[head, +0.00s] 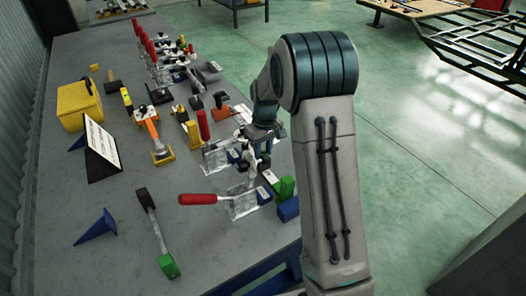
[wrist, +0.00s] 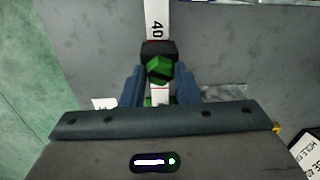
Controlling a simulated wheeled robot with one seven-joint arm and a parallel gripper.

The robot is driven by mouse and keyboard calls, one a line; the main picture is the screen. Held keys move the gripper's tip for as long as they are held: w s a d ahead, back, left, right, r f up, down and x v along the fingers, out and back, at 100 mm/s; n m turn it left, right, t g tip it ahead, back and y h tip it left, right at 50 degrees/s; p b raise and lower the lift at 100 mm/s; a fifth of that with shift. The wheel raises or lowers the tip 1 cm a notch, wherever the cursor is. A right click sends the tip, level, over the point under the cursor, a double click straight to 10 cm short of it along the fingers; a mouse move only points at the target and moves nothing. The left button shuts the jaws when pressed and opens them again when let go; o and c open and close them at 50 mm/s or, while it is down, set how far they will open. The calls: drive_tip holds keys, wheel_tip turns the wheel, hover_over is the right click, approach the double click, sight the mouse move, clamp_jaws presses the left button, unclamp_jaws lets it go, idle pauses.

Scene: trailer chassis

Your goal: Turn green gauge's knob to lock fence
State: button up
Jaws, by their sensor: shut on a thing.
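The green knob (wrist: 159,69) shows in the wrist view between the two blue fingers of my gripper (wrist: 160,84). It sits on a black fence (wrist: 157,50) across a pale gauge bar (wrist: 156,17) marked 40. My gripper is shut on the knob; the fingertips' contact with it is partly hidden. In the head view my gripper (head: 254,167) is low over the table near its right edge. A green block (head: 284,189) lies just right of and below it, beside a white strip; my gripper hides the knob there.
A blue block (head: 288,211) and a red-handled clamp (head: 206,199) lie close by. A tool with a green end (head: 168,265) lies left of them on the grey table (head: 110,270). Several tools and a yellow box (head: 78,106) stand farther back. Open floor lies right.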

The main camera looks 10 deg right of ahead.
sight(265, 153)
drive_tip(key=m+b, duration=0.1)
drive_tip(key=m, duration=0.5)
drive_tip(key=shift+m, duration=0.3)
drive_tip(key=m, duration=0.6)
drive_tip(key=shift+m, duration=0.4)
drive_tip(key=o, duration=1)
drive_tip(key=shift+r, duration=0.1)
drive_tip(key=r, duration=1.3)
drive_tip(key=shift+s+d+r, duration=0.15)
drive_tip(key=shift+s+r, duration=0.1)
drive_tip(key=shift+r, duration=0.05)
